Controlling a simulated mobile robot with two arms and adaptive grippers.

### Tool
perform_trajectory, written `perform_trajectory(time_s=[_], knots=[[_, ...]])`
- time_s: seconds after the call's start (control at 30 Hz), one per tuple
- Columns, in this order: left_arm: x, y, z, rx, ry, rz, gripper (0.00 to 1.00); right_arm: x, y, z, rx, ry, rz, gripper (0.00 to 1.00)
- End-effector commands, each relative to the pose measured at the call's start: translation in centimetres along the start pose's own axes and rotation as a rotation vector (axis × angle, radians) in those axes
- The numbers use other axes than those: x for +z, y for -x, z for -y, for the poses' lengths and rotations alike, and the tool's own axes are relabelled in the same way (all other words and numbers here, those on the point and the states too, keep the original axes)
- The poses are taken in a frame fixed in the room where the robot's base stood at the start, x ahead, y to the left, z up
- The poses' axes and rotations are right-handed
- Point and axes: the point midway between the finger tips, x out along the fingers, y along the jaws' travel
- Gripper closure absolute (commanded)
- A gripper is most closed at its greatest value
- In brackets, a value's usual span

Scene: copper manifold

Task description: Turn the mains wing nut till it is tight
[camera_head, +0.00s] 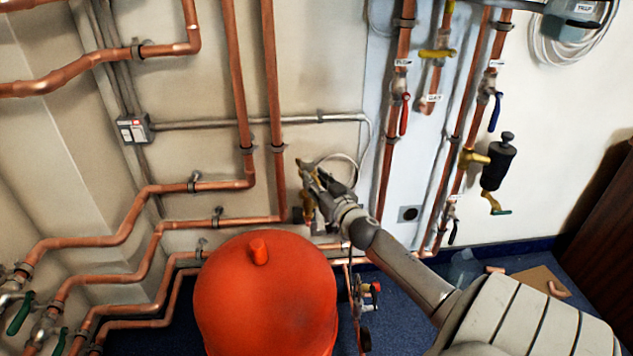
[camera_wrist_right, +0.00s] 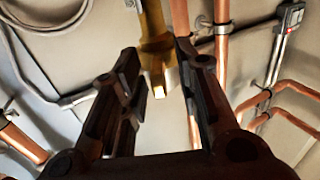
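My right gripper (camera_head: 312,184) reaches in from the lower right, at the wall beside the lower end of a vertical copper pipe. A yellow brass fitting (camera_head: 308,206) shows beside its fingers, partly hidden by them. In the right wrist view the gripper (camera_wrist_right: 157,62) is open, its two dark fingers apart. The brass fitting (camera_wrist_right: 155,48) appears between and beyond the fingertips, with a small bright end facing the camera. I cannot tell whether a finger touches it, or which part is the mains wing nut. My left gripper is not in view.
A red tank (camera_head: 265,295) stands just below and left of my right arm. Copper pipes (camera_head: 240,90) run down the wall and bend left. A board (camera_head: 410,130) with valves and a black cylinder (camera_head: 497,165) are to the right. Blue floor (camera_head: 400,320) shows below.

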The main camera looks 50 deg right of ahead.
Motion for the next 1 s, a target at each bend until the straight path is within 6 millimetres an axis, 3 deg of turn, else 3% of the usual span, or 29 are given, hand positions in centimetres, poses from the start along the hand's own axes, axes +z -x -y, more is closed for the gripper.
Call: perform_trajectory(time_s=[0.13,0.37,0.77,1.0], knots=[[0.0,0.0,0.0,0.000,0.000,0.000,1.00,0.0,0.0,0.0,0.000,0.000,0.000,0.70],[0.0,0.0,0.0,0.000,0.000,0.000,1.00,0.0,0.0,0.0,0.000,0.001,0.000,1.00],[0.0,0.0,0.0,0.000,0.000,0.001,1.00,0.0,0.0,0.1,0.001,0.000,0.000,1.00],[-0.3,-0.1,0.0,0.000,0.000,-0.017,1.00,0.0,-0.7,1.1,0.016,-0.003,-0.002,1.00]])
